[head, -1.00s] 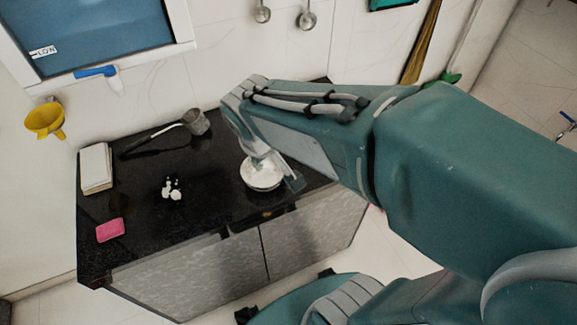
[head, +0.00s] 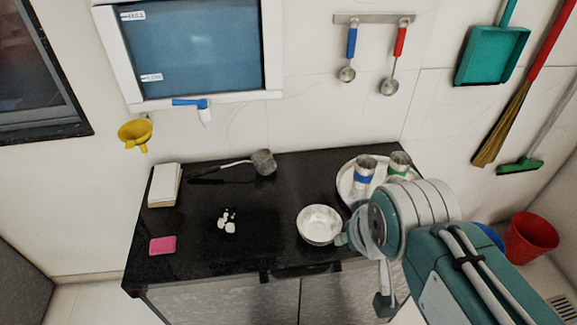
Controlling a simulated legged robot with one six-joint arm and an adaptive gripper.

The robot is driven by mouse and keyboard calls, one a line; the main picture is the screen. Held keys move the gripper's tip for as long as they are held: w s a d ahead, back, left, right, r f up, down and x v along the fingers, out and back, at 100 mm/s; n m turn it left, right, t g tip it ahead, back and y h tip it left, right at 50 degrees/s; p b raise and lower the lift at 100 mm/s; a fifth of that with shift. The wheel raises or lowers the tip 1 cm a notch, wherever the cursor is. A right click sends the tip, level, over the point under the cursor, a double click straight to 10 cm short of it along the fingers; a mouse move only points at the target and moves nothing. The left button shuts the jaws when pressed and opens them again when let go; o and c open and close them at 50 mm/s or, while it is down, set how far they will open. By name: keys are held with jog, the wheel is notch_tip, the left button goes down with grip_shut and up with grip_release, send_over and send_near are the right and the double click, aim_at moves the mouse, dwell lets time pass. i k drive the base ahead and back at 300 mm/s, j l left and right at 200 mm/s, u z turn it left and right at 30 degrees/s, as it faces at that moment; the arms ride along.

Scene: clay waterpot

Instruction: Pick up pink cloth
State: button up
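The pink cloth (head: 162,245) lies flat, a small folded rectangle, near the front left corner of the black counter (head: 190,268). Nothing covers it. My gripper (head: 366,273) is at the right, by the counter's front edge and beside the white bowl (head: 320,224), well away from the cloth. A grey part of it overlaps the bowl's right side in the picture; I cannot tell whether they touch. My arm partly hides the gripper, so its opening is unclear. I see nothing held in it.
Small white pieces (head: 228,222) lie between cloth and bowl. A tray (head: 345,180) with metal cups stands right. Counter around the cloth is mostly clear.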

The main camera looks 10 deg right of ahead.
aim_at(166, 244)
jog(key=k+j+u, duration=0.1)
jog(key=j+u, duration=0.2)
jog(key=u, duration=0.2)
jog(key=j+u, duration=0.3)
jog(key=u, duration=0.2)
jog(key=i+j+z, duration=0.5)
jog(key=j+z, duration=0.25)
jog(key=i+j+z, duration=0.25)
jog(key=j, duration=0.25)
jog(key=k, duration=0.05)
